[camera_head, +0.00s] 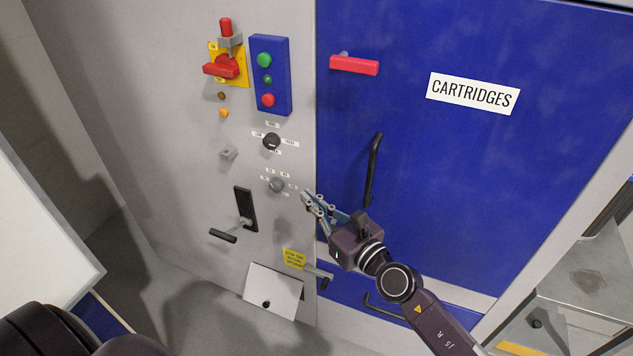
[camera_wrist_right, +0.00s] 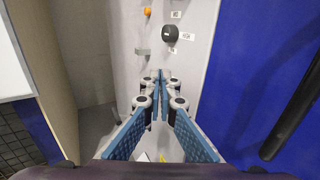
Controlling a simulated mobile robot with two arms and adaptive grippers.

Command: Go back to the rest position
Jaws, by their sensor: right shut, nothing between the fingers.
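My right gripper (camera_head: 308,197) is in front of the machine panel, near the grey rotary knob (camera_head: 276,185) and the left edge of the blue door. It is shut and empty. In the right wrist view the blue fingers of my right gripper (camera_wrist_right: 161,78) meet at their tips, pointing toward the grey panel below the black knob (camera_wrist_right: 170,33). I cannot tell whether the fingertips touch the panel. My left gripper is not in view.
The blue door (camera_head: 420,170) has a black handle (camera_head: 374,165) close to my right gripper. A lever (camera_head: 224,235) sticks out at lower left, and a red handle (camera_head: 354,65) is above. A red switch (camera_head: 222,67) and button box (camera_head: 271,75) are at upper left. A white surface (camera_head: 40,240) stands at left.

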